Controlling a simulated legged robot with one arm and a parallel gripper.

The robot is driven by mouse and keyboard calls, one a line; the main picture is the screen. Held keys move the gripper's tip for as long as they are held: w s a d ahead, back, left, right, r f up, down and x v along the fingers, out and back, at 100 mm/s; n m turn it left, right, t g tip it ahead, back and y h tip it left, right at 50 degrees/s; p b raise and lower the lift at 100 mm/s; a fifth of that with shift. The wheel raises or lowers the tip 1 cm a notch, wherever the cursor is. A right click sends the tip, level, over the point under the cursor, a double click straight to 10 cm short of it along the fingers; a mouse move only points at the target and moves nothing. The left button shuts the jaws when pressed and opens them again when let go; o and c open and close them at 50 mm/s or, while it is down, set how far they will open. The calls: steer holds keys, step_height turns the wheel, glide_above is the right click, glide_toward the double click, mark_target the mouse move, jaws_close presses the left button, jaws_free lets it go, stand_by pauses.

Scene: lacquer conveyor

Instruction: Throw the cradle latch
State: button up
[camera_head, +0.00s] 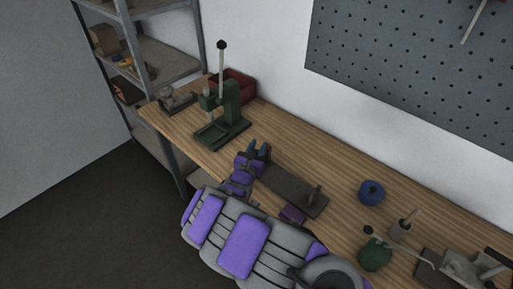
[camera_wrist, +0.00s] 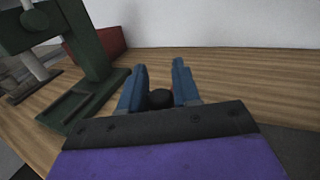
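Whether this knob belongs to the cradle latch, I cannot tell. What is under the knob is hidden by my gripper body. No part is clearly recognisable as the latch in the head view.
A green lever press (camera_head: 228,112) stands to the left, close to my gripper; it also shows in the wrist view (camera_wrist: 92,60). A red bin (camera_head: 240,84) is behind it. A blue round pot (camera_head: 371,192) and a green round pot (camera_head: 375,254) stand to the right. The wooden bench (camera_head: 300,143) behind the plate is clear.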

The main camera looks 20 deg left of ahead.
steer(key=shift+d, duration=0.1)
steer(key=shift+c, duration=0.7)
steer(key=shift+f, duration=0.1)
jaws_close()
